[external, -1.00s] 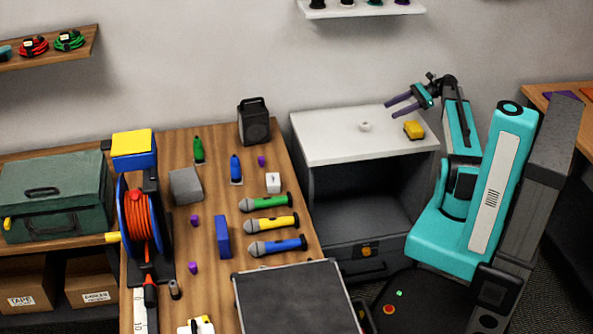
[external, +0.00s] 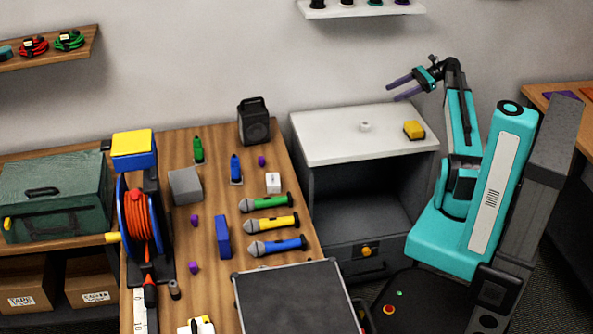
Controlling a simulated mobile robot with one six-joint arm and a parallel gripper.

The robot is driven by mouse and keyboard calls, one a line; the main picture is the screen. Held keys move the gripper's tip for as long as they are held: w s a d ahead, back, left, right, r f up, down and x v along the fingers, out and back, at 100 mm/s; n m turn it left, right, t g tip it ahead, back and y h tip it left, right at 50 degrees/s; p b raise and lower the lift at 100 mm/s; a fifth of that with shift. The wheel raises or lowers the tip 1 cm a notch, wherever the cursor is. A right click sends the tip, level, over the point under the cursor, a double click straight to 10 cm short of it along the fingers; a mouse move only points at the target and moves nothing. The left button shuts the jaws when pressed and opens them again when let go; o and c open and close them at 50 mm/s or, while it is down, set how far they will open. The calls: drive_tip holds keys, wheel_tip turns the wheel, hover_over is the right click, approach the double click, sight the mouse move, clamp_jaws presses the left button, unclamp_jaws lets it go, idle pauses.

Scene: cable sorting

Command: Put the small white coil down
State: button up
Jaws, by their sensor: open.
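The small white coil (external: 365,126) lies on the white top (external: 322,146) of the grey cabinet, near its middle. My gripper (external: 394,90) is open and empty. It is above the back right of the cabinet top, up and to the right of the coil and apart from it. Its two purple fingers point left.
A yellow block (external: 414,130) sits on the cabinet top right of the coil. The wooden table (external: 208,232) on the left holds microphones, a black speaker (external: 254,122) and an orange cable reel (external: 139,215). A white shelf (external: 360,9) hangs on the wall above.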

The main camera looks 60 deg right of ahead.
wheel_tip(320, 180, up, 10)
drive_tip(key=n+g+h+p, duration=0.2)
drive_tip(key=n+g+h, duration=0.1)
drive_tip(key=g+h, duration=0.65)
hover_over(362, 125)
drive_tip(key=s, duration=0.2)
wheel_tip(362, 125, down, 15)
drive_tip(key=g+y, duration=0.1)
drive_tip(key=y, duration=0.1)
drive_tip(key=w+a+r+n+g+h+p, duration=0.1)
drive_tip(key=w+a+r+n+g+h, duration=0.3)
drive_tip(key=a+r+h, duration=1)
drive_tip(key=shift+m+t+h, duration=0.5)
drive_tip(key=shift+t+h, duration=0.05)
drive_tip(key=shift+t, duration=0.2)
drive_tip(key=f, duration=0.5)
drive_tip(key=d+f, duration=0.1)
drive_tip(key=f, duration=0.5)
drive_tip(key=w+f, duration=0.1)
drive_tip(key=f, duration=0.5)
drive_tip(key=shift+w+d+f, duration=0.1)
drive_tip(key=shift+d+f, duration=0.05)
drive_tip(key=shift+d, duration=0.2)
drive_tip(key=p+x, duration=0.2)
drive_tip(key=x, duration=0.5)
drive_tip(key=shift+d, duration=0.35)
drive_tip(key=shift+d+f, duration=0.25)
drive_tip(key=shift+d, duration=0.15)
